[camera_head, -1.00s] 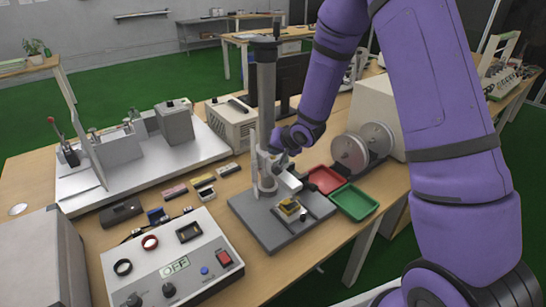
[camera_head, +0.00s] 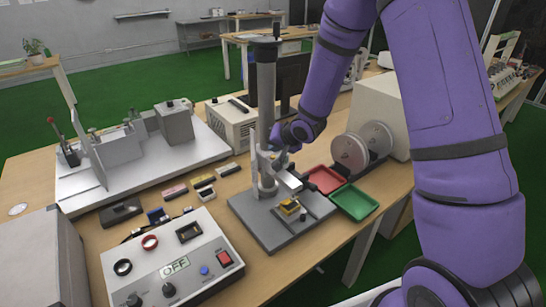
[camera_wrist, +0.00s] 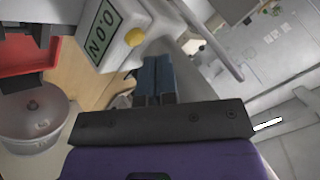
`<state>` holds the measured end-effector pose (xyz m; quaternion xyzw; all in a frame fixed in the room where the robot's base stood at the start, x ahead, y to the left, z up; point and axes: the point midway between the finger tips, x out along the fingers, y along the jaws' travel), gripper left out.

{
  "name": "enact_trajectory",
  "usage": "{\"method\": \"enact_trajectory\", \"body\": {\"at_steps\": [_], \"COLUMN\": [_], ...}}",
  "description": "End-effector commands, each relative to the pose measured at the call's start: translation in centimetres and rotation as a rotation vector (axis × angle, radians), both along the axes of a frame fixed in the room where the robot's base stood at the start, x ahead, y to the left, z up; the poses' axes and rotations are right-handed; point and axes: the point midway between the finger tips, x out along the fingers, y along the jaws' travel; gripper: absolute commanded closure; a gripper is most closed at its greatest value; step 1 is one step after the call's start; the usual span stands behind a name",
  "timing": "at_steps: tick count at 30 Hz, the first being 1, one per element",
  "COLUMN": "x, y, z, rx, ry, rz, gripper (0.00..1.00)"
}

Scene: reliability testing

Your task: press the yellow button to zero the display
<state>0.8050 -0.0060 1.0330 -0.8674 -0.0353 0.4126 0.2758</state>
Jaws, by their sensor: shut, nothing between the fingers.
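The yellow button (camera_wrist: 134,37) is a small round knob on the pale force gauge (camera_wrist: 122,50) in the wrist view. Beside it is the green display (camera_wrist: 103,33), seen turned sideways and reading what looks like 0.0 N. My gripper (camera_wrist: 155,62) has its two blue-grey fingers closed together and empty. In the wrist picture its tips are just below and right of the button; whether they touch it I cannot tell. In the head view my gripper (camera_head: 268,147) is at the gauge on the test stand column (camera_head: 266,95), and the button is hidden.
A red tray (camera_head: 324,180) and a green tray (camera_head: 355,201) lie right of the stand base (camera_head: 262,228). A control box (camera_head: 190,255) labelled OFF stands front left. Grey discs (camera_head: 350,153) stand right of the gripper. Several small parts lie left of the stand.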

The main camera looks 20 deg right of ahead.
Motion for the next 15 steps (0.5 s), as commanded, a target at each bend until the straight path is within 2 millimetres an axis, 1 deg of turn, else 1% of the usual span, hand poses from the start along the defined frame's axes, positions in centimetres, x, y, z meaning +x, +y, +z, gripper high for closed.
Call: {"method": "enact_trajectory", "body": {"at_steps": [8, 11, 15], "x": [0.0, 0.0, 0.0], "y": [0.0, -0.1, 0.0], "z": [0.1, 0.6, 1.8], "rx": [0.000, 0.000, 0.001], "ry": [0.000, -0.001, -0.002], "rz": [0.000, -0.001, -0.001], "gripper": [1.00, 1.00, 1.00]}}
